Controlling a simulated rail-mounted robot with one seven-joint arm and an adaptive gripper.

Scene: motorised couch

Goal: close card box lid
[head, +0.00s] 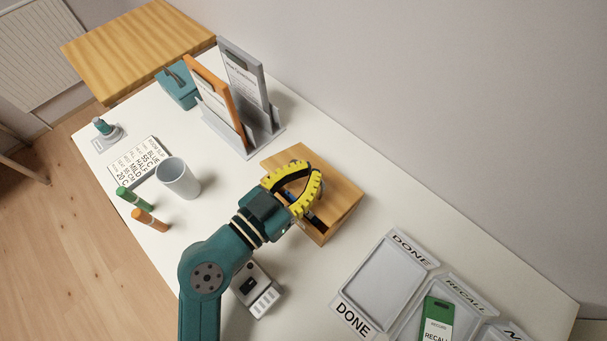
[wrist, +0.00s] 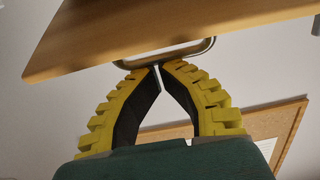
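The wooden card box (head: 343,204) sits on the white table, right of centre in the head view. Its front shows a dark opening, and my gripper covers part of it. My gripper (head: 319,176) has yellow ribbed fingers and is over the box. In the wrist view a wooden panel (wrist: 90,35), seemingly the lid, fills the top and is tilted. A thin metal handle (wrist: 208,46) sticks out from its underside edge. My gripper's fingertips (wrist: 159,66) are drawn together at the handle's bar. I cannot tell whether the bar is pinched between them.
Behind the box stands a holder with an orange board (head: 215,103) and a grey board (head: 245,80). A white cup (head: 178,180) and green and orange markers stand left. A small grey device (head: 257,290) lies near my arm. Labelled trays (head: 385,277) lie right.

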